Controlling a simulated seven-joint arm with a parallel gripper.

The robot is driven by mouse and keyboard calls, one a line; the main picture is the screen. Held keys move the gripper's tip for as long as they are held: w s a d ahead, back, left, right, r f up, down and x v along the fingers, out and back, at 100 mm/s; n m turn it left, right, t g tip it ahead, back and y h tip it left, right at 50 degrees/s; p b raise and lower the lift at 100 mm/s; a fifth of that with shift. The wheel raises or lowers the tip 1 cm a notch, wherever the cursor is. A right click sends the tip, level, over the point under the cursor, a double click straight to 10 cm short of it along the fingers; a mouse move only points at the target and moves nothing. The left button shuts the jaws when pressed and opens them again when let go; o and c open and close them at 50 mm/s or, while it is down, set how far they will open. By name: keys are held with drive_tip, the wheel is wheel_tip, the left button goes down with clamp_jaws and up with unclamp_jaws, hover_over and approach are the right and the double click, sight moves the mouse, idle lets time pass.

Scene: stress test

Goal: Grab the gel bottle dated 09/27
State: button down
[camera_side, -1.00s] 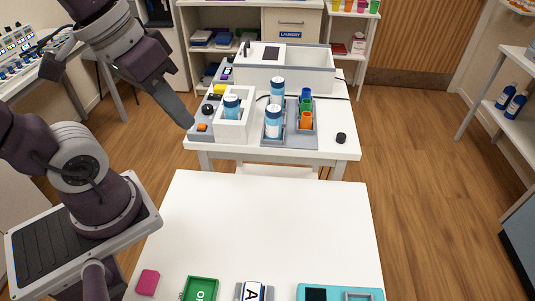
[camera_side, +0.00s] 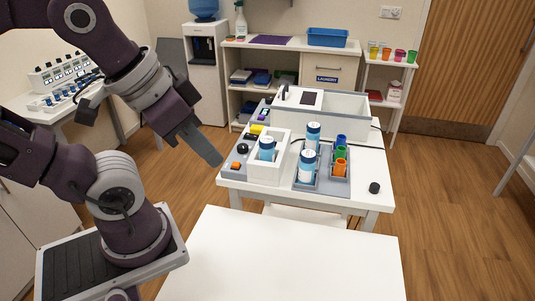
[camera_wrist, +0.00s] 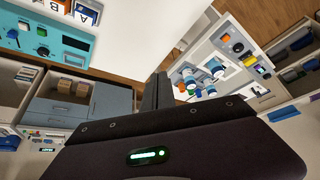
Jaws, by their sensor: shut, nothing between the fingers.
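Three white-and-blue bottles stand on the far table in the side view. One bottle (camera_side: 267,148) is in a white box (camera_side: 283,146). A front bottle (camera_side: 307,165) and a rear bottle (camera_side: 313,135) stand in a grey tray to its right. Their dates are too small to read, so I cannot tell which is dated 09/27. My gripper (camera_side: 218,162) is shut and empty, in the air left of the white box. The bottles also show small in the wrist view (camera_wrist: 213,69), beyond and right of my gripper (camera_wrist: 157,88).
Blue, green and orange cups (camera_side: 340,153) stand right of the bottles. A grey-white basin (camera_side: 345,110) is behind them. A black knob-like object (camera_side: 375,188) lies at the table's right front. The near white table (camera_side: 290,262) is bare where it shows.

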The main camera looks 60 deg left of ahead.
drive_tip(key=c, duration=2.1)
unclamp_jaws()
drive_tip(key=o, duration=1.3)
drive_tip(key=shift+o, duration=0.2)
drive_tip(key=n+g, duration=0.6)
drive_tip(key=n, duration=1.2)
hover_over(267, 139)
drive_tip(key=d, duration=0.1)
wheel_tip(267, 139, down, 10)
drive_tip(key=shift+s+r, duration=0.1)
drive_tip(key=shift+r, duration=0.1)
drive_tip(key=shift+n, duration=0.3)
drive_tip(key=f, duration=0.5)
drive_tip(key=a+f, duration=0.1)
drive_tip(key=f, duration=0.1)
drive_tip(key=shift+f, duration=0.25)
